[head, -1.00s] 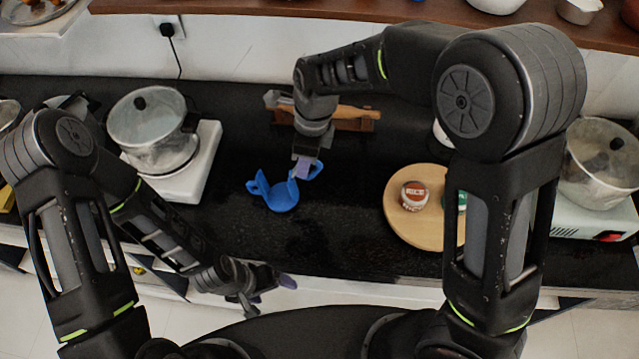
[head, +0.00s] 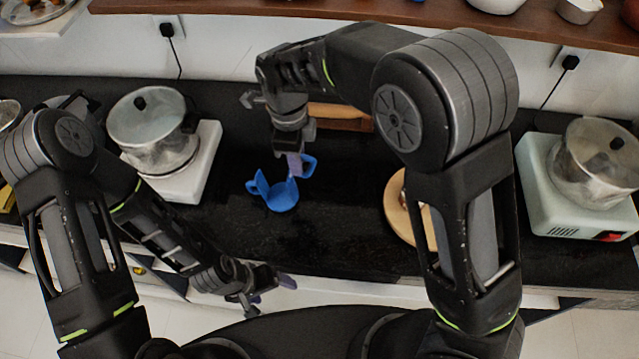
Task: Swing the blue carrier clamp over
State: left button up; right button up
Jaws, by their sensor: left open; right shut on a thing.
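The blue carrier (head: 279,199) stands on the black counter near the middle, with a round base and a raised part on its left. Its blue clamp (head: 308,163) stands up at the right side, with a loop-shaped end. My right gripper (head: 295,165) reaches down from above and is shut on the clamp; its fingertips partly hide the contact. My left gripper (head: 272,285) is open and empty, low in front of the counter edge, well apart from the carrier.
A glass-lidded pot (head: 150,125) on a white stove stands left. Another pot (head: 600,165) stands on a stove at right. A round wooden board (head: 395,205) is partly hidden behind my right arm. A wooden rack (head: 345,118) lies behind the carrier. Counter around the carrier is clear.

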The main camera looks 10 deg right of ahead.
jog(key=shift+w+a+r+h, duration=0.15)
jog(key=shift+a+h, duration=0.5)
jog(key=shift+h, duration=0.05)
jog(key=shift+w+a+g+h, duration=0.15)
jog(key=shift+a+g+h, duration=0.3)
jog(key=shift+h, duration=0.25)
jog(key=shift+w+a+h, duration=0.15)
jog(key=shift+a+h, duration=0.35)
jog(key=shift+h, duration=0.2)
jog(key=shift+d, duration=0.1)
